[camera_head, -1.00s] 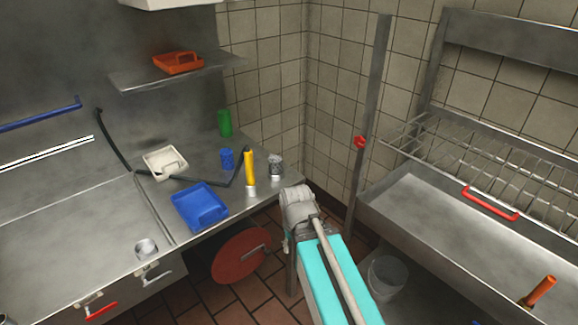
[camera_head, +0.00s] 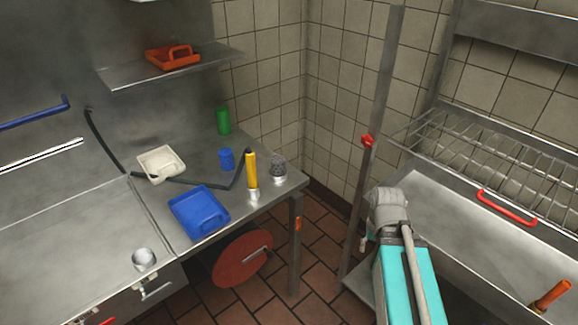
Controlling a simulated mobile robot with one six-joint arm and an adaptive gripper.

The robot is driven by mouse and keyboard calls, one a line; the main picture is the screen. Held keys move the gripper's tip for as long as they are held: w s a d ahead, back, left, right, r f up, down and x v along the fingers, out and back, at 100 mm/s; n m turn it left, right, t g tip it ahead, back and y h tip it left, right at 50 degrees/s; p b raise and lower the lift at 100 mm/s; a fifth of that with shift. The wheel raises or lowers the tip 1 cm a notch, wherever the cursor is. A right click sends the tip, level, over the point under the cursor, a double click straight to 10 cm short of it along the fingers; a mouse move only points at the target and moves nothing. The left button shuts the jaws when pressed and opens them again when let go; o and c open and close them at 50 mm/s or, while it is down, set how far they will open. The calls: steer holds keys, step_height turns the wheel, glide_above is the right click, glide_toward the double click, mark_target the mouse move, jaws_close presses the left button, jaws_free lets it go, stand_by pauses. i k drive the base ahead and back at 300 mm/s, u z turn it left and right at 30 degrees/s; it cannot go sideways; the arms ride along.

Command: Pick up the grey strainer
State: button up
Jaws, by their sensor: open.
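A small grey mesh-topped cup shape (camera_head: 278,170), which looks like the grey strainer, stands upright at the right end of the steel counter (camera_head: 240,205). It is right of a yellow-handled tool (camera_head: 251,176) and apart from it. My arm, teal with a grey joint, rises at the lower right, well right of the counter. My gripper's fingers cannot be made out; the arm's end seems hidden behind that joint. Nothing is seen touching the mesh piece.
A blue tray (camera_head: 198,211), white tray (camera_head: 160,164), blue cup (camera_head: 226,159) and green cup (camera_head: 223,121) share the counter. A dark hose crosses it. A red disc (camera_head: 242,260) is below. A steel sink with a wire rack (camera_head: 480,155) stands right.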

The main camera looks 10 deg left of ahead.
mark_target(277, 161)
steer(key=z, duration=0.15)
steer(key=k, duration=1.55)
steer(key=u, duration=0.65)
steer(key=i, duration=1)
steer(key=z, duration=0.1)
